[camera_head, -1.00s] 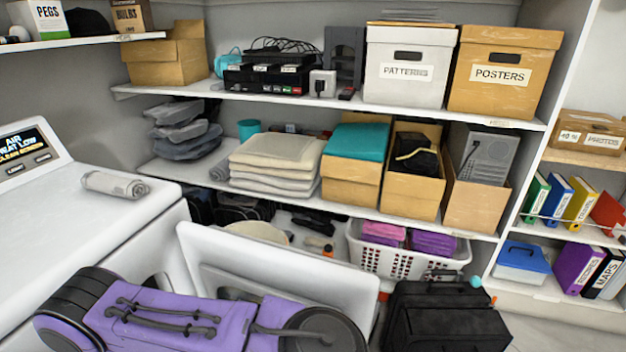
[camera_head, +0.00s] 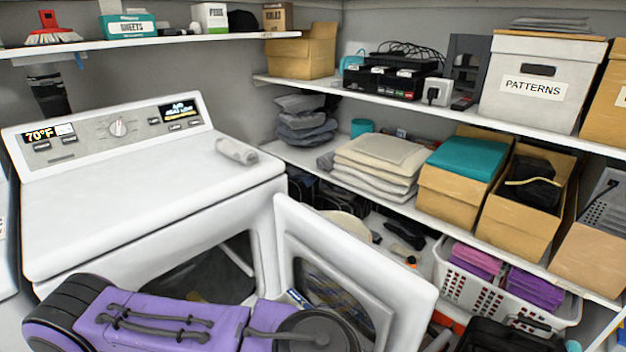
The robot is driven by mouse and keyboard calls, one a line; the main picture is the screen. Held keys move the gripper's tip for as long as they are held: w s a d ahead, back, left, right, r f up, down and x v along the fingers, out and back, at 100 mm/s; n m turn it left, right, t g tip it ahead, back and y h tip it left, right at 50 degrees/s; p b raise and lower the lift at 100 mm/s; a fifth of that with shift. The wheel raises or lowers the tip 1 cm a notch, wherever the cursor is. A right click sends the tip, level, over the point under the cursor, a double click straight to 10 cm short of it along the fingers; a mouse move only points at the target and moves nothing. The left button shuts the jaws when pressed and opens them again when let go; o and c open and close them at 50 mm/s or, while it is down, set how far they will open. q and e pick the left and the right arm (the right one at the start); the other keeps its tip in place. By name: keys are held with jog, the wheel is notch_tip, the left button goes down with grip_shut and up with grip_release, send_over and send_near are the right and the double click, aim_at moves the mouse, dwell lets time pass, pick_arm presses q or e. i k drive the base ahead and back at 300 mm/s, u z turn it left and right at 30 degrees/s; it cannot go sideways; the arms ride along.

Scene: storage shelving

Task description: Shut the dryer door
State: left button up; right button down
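The white dryer (camera_head: 130,205) stands at the left with its control panel at the back. Its door (camera_head: 405,290) is open, hinged on the right side of the opening and swung outward to the right. The dark drum opening (camera_head: 210,272) shows behind my arm. My purple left arm comes in from the lower left and crosses in front of the opening and the lower part of the door. I cannot tell whether it touches the door. The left gripper is out of frame or hidden. My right arm and gripper do not show.
A rolled grey cloth (camera_head: 236,151) lies on the dryer top. Shelves with boxes stand behind and to the right. A white laundry basket (camera_head: 488,293) and a black case (camera_head: 500,338) sit on the floor right of the door.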

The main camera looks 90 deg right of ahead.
aim_at(390, 306)
jog(key=u, duration=0.2)
jog(key=i, duration=0.7)
jog(key=z, duration=2.5)
